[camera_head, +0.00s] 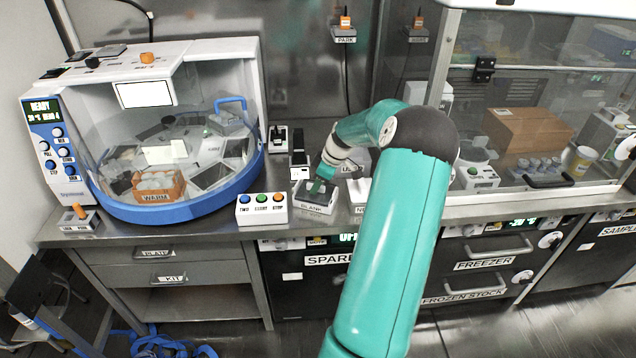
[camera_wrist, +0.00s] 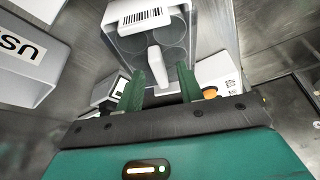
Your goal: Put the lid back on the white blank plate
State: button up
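My gripper (camera_head: 320,186) is low over the bench at the white holder labelled BLANK (camera_head: 314,209). In the wrist view my gripper (camera_wrist: 161,78) has its two green fingers apart. A pale upright handle (camera_wrist: 157,62) shows between the fingertips, and I see a gap beside it. Behind the handle is a clear, boxy piece with round shapes (camera_wrist: 150,42) and a white barcode label (camera_wrist: 146,16). I cannot tell whether this is the lid, the plate or both together. In the head view the fingers and arm hide most of what is in the holder.
A white block with dark letters (camera_wrist: 28,55) stands close at left in the wrist view. A button box (camera_head: 262,209) and a large rounded instrument (camera_head: 165,130) stand left of the holder. A small scale-like device (camera_head: 474,176) is at right. The bench front edge is close.

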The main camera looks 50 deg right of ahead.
jog(key=v, duration=1.3)
jog(key=shift+r, duration=0.3)
jog(key=shift+d, duration=0.1)
jog(key=w+a+r+g+h, duration=0.1)
jog(key=w+a+r, duration=0.15)
jog(key=a, duration=0.65)
jog(key=w+a+r+m, duration=0.1)
jog(key=w+a+r, duration=0.15)
jog(key=a, duration=0.65)
jog(key=w+a+r+g+h, duration=0.15)
jog(key=a+r, duration=0.25)
jog(key=a, duration=0.5)
jog(key=s+a+m+t, duration=0.1)
jog(key=s+a, duration=0.4)
jog(key=a, duration=0.3)
jog(key=s+a+m+t, duration=0.1)
jog(key=s+a, duration=0.3)
jog(key=a, duration=0.3)
jog(key=s+a+t+y, duration=0.1)
jog(key=s+a, duration=0.4)
jog(key=a, duration=0.3)
jog(key=shift+s+a+r+m+t, duration=0.3)
jog(key=shift+r+m+t, duration=0.05)
jog(key=shift+m, duration=0.05)
